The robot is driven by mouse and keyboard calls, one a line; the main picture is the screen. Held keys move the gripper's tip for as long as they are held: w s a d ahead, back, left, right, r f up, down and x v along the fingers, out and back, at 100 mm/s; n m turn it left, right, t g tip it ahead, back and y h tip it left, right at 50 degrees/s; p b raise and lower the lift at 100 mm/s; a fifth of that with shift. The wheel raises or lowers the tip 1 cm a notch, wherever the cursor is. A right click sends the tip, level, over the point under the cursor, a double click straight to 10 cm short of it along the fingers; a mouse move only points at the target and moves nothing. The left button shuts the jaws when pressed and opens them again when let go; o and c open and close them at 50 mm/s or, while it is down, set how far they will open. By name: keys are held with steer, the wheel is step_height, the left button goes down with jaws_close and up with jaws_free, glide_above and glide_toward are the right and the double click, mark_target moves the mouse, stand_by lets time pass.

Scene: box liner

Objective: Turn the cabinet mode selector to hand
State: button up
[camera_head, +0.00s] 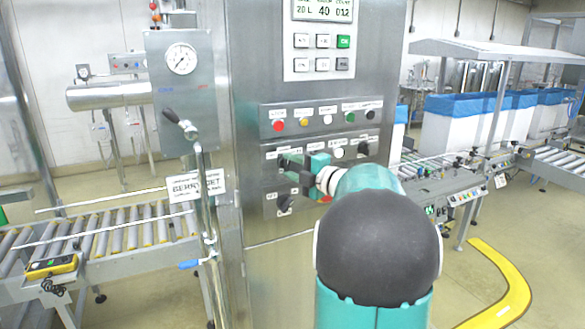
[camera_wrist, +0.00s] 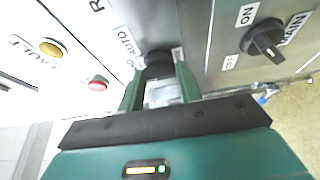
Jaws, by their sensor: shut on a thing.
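The cabinet (camera_head: 262,210) stands upright in front of me with two rows of controls. My gripper (camera_head: 290,163) is at the left end of the lower row in the head view. In the wrist view my gripper (camera_wrist: 160,74) has its two green fingers closed on either side of a black selector knob (camera_wrist: 158,58). An AUTO label lies just left of this knob in the wrist view; its other labels are partly cut off or hidden. Which way the knob points is hidden by the fingers. In the head view my gripper covers most of the knob.
Another black knob, the main switch (camera_wrist: 265,42), is close on the right in the wrist view; it also shows below my gripper in the head view (camera_head: 285,203). A red lamp (camera_wrist: 98,85) and amber fault lamp (camera_wrist: 53,48) are left. A pipe (camera_head: 206,225) stands beside the cabinet.

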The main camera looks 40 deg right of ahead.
stand_by(0.3)
steer(key=o, duration=1)
steer(key=shift+s, duration=0.1)
steer(key=s, duration=0.4)
steer(key=s+d, duration=0.1)
steer(key=s, duration=0.8)
steer(key=shift+s+d, duration=0.25)
steer(key=shift+s, duration=0.05)
steer(key=shift+w, duration=0.1)
